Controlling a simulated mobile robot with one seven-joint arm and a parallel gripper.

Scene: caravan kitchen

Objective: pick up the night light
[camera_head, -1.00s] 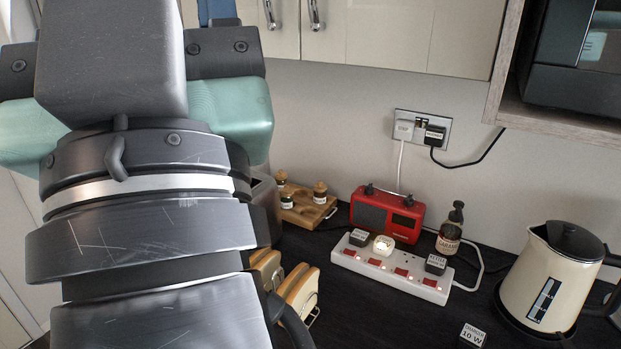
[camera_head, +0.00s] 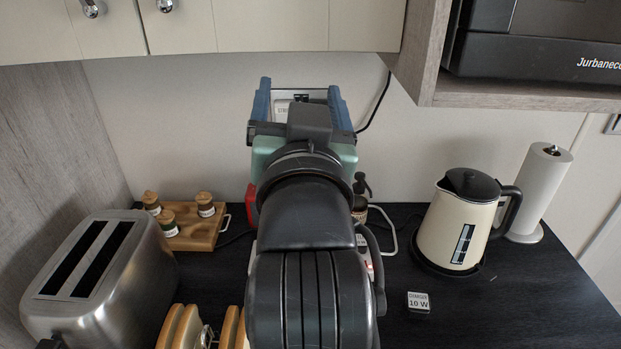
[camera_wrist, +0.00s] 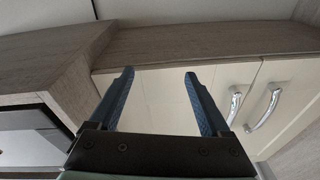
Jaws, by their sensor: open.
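The night light is not visible now. In the earlier head view, a small pale rounded plug-in, which may be it, sits on the white power strip. My arm now covers nearly all of that strip (camera_head: 367,262); only a sliver shows at its right. My gripper (camera_head: 298,96) is raised in front of the back wall with its two blue fingers apart. In the wrist view my gripper (camera_wrist: 159,74) is open with nothing between the fingers, facing the upper cupboards.
A toaster (camera_head: 97,270) and bread slices (camera_head: 183,328) are at the left, with a spice rack (camera_head: 190,232) behind. A sliver of red radio (camera_head: 251,205) shows beside my arm. A kettle (camera_head: 455,225), paper roll (camera_head: 540,190) and 10 W charger (camera_head: 418,305) are at the right. Counter is clear at front right.

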